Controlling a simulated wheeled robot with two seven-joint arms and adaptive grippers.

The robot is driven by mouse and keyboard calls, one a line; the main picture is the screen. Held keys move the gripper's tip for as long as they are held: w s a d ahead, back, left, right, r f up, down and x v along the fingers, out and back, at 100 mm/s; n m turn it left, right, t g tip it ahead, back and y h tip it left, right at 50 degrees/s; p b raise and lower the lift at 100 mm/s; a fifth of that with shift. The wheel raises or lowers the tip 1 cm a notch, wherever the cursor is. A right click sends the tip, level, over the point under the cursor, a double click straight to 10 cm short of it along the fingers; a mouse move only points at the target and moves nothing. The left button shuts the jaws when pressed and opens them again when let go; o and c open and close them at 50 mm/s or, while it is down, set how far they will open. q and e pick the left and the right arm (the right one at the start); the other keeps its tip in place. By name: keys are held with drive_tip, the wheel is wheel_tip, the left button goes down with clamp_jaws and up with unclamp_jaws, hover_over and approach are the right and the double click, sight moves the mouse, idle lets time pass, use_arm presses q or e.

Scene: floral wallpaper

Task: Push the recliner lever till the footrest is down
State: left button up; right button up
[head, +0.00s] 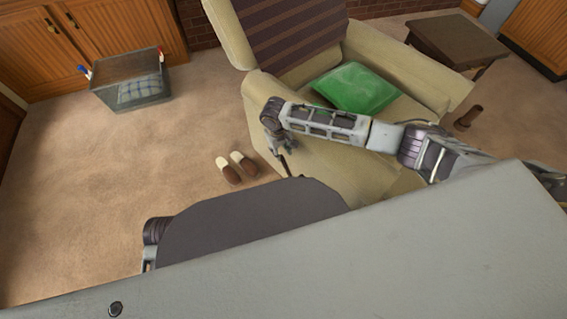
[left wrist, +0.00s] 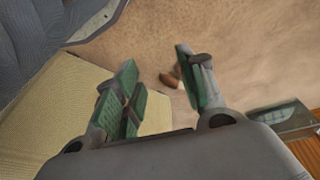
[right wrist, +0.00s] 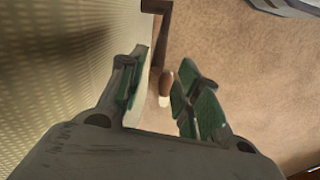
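The beige recliner (head: 255,95) stands at the upper middle of the head view, with a striped back and a green cushion (head: 352,87) on its seat. Its dark lever (right wrist: 165,35) is on the outer side, just beyond my right fingertips; a small part shows in the head view (head: 284,166). My right arm reaches across the recliner's front, and the right gripper (head: 280,147) points down beside its side panel. In the right wrist view the gripper (right wrist: 165,80) is open and empty. My left gripper (left wrist: 160,80) is open and empty beside a beige surface. The footrest's position cannot be made out.
Brown-and-cream slippers (head: 236,166) lie on the carpet left of the recliner. A dark side table (head: 457,38) is at right. The carpet on the left is mostly clear.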

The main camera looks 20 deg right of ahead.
sight(283, 159)
drive_tip(key=f+b, duration=0.1)
drive_tip(key=f, duration=0.4)
drive_tip(key=f+b, duration=0.1)
drive_tip(key=f, duration=0.1)
drive_tip(key=shift+w+d+f+b, duration=0.1)
drive_tip(key=shift+d+f+b, duration=0.1)
drive_tip(key=shift+d+b, duration=0.15)
drive_tip(key=shift+f, duration=0.75)
use_arm(q)
drive_tip(key=shift+w+d+r+t+h+b, duration=0.15)
drive_tip(key=shift+d+r+t+h+b, duration=0.25)
drive_tip(key=shift+d+r+t, duration=0.25)
use_arm(e)
drive_tip(key=shift+d+f, duration=0.1)
drive_tip(key=shift+f, duration=0.45)
use_arm(q)
drive_tip(key=shift+d, duration=0.15)
use_arm(e)
drive_tip(key=shift+c, duration=0.2)
clamp_jaws()
